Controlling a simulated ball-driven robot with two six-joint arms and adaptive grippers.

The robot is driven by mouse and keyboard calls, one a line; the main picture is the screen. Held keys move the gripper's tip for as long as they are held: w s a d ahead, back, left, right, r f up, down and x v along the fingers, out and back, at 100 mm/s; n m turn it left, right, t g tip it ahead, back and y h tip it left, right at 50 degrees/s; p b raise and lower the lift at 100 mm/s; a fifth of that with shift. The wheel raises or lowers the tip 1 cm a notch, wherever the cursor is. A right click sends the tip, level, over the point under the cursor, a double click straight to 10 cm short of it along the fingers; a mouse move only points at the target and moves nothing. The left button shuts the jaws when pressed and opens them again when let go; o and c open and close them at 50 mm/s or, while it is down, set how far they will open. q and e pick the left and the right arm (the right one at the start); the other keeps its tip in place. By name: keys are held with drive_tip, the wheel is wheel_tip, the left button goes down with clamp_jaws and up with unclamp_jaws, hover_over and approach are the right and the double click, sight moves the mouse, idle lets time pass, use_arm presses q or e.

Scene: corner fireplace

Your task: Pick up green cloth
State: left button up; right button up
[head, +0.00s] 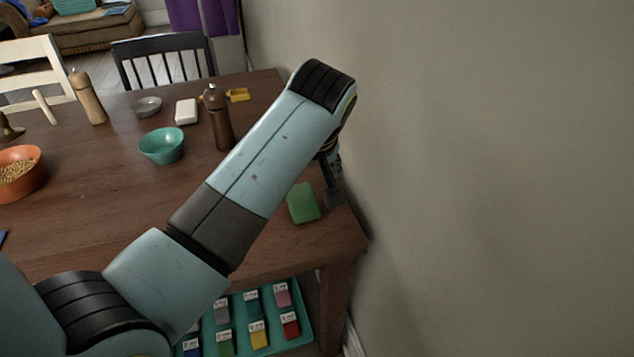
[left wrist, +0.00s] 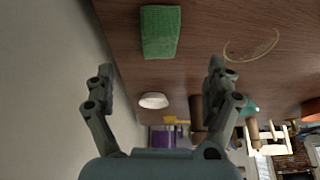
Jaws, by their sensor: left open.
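The green cloth (head: 302,203) is a small folded block lying on the wooden table (head: 110,205) near its right edge. It also shows in the left wrist view (left wrist: 160,32), at the top, beyond and between the fingers. My left gripper (head: 333,190) is partly hidden behind my own forearm in the head view, just right of the cloth and apart from it. In the left wrist view my left gripper (left wrist: 160,88) has its two fingers spread wide with nothing between them. My right gripper is not in view.
A dark pepper mill (head: 218,120), teal bowl (head: 161,146), white block (head: 186,111) and orange bowl (head: 20,172) stand on the table. The wall (head: 500,180) is close on the right. A teal tray (head: 303,330) of small labelled items sits below the table's front edge.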

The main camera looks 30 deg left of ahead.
sight(302, 196)
use_arm(q)
drive_tip(key=shift+w+a+f, duration=0.15)
drive_tip(key=shift+w+f, duration=0.15)
drive_tip(key=shift+f, duration=0.2)
drive_tip(key=shift+w+a+f, duration=0.1)
drive_tip(key=shift+w+f, duration=0.15)
drive_tip(key=shift+f, duration=0.2)
drive_tip(key=x, duration=0.3)
drive_tip(key=shift+s+a+f+b, duration=0.1)
drive_tip(key=shift+s+b, duration=0.05)
drive_tip(key=shift+b, duration=0.25)
drive_tip(key=shift+a+f, duration=0.1)
drive_tip(key=shift+f, duration=0.2)
drive_tip(key=x, duration=0.3)
drive_tip(key=shift+w+a+f, duration=0.2)
drive_tip(key=shift+w+f, duration=0.05)
drive_tip(key=shift+f, duration=0.05)
drive_tip(key=shift+w+a+f+b, duration=0.15)
drive_tip(key=shift+f+b, duration=0.2)
drive_tip(key=shift+f, duration=0.15)
drive_tip(key=c, duration=1.2)
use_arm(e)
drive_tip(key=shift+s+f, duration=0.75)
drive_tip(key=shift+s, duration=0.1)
